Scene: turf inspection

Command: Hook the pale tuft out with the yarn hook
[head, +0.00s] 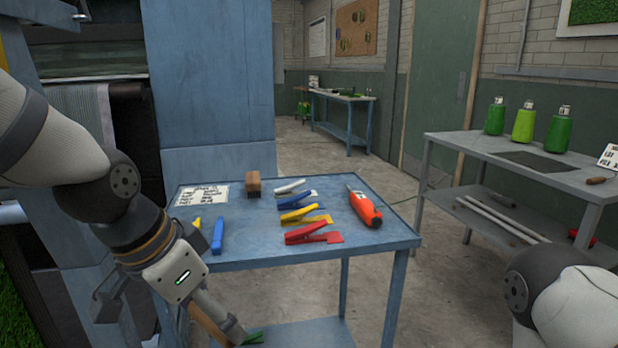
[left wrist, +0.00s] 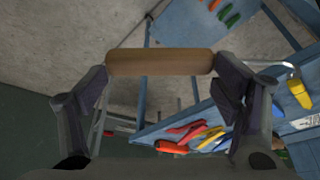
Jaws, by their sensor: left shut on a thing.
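My left gripper (head: 222,325) points down in front of the blue table, low in the head view. In the left wrist view it is shut on the wooden handle of the yarn hook (left wrist: 160,62), which lies across between the fingers. The handle also shows partly in the head view (head: 208,322). A thin pale curved piece, in line with the handle, shows beyond the right finger; it looks like the metal hook end. Green turf (head: 12,310) shows at the lower left edge. I see no pale tuft. My right gripper is out of view.
The blue table (head: 260,250) holds red (head: 312,234), yellow and blue tools, an orange-red tool (head: 364,208), a wooden block (head: 254,186) and a card (head: 202,195). Small coloured pieces lie on its lower shelf (head: 310,335). A grey table (head: 480,148) with green yarn cones stands right.

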